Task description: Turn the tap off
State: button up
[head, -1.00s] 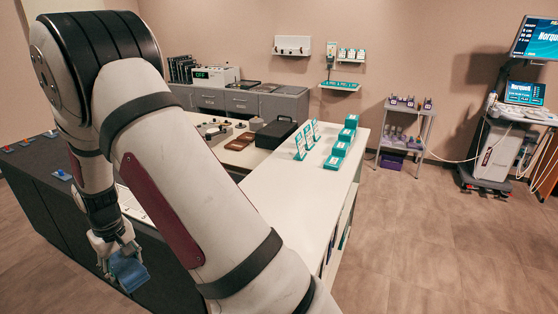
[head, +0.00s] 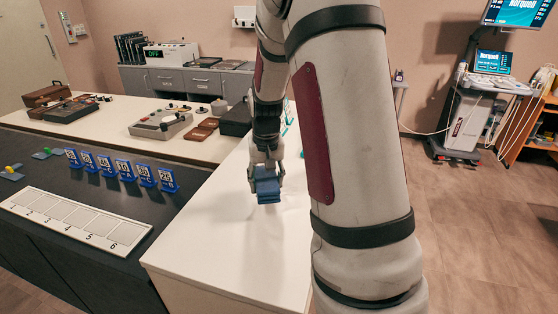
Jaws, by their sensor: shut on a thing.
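No tap can be made out for sure in the head view. My gripper (head: 266,172) points down over the near part of the white counter (head: 228,262). It is shut on a blue, block-like object (head: 267,187), which hangs between its fingers. The object appears to be above the counter top; the exact gap cannot be told. Small fittings with coloured parts, one green and blue (head: 45,153) and one yellow (head: 12,172), sit at the far left of the dark counter; they are too small to identify.
Several blue numbered cards (head: 122,170) stand on the dark counter (head: 190,192) behind a white numbered strip (head: 75,222). A grey device (head: 160,124) and a black box (head: 236,119) stand further back. A monitor cart (head: 468,125) stands at the right, beyond open floor.

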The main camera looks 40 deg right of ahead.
jog(key=shift+s+d+f+m+b, duration=0.1)
jog(key=shift+s+d+m+b, duration=0.1)
jog(key=shift+d, duration=0.3)
jog(key=shift+s+d+f+m+b, duration=0.1)
jog(key=shift+s+d+m, duration=0.1)
jog(key=shift+d, duration=0.25)
jog(key=w+d, duration=0.3)
jog(key=d, duration=0.1)
jog(key=w+d+f, duration=0.1)
jog(key=w+d, duration=0.2)
jog(key=d, duration=0.1)
jog(key=w+d, duration=0.3)
jog(key=d, duration=0.1)
jog(key=shift+w+d+f+p, duration=0.15)
jog(key=shift+d+f+p, duration=0.05)
jog(key=shift+p, duration=0.1)
jog(key=shift+f, duration=1.75)
jog(key=shift+f, duration=0.15)
jog(key=o, duration=1)
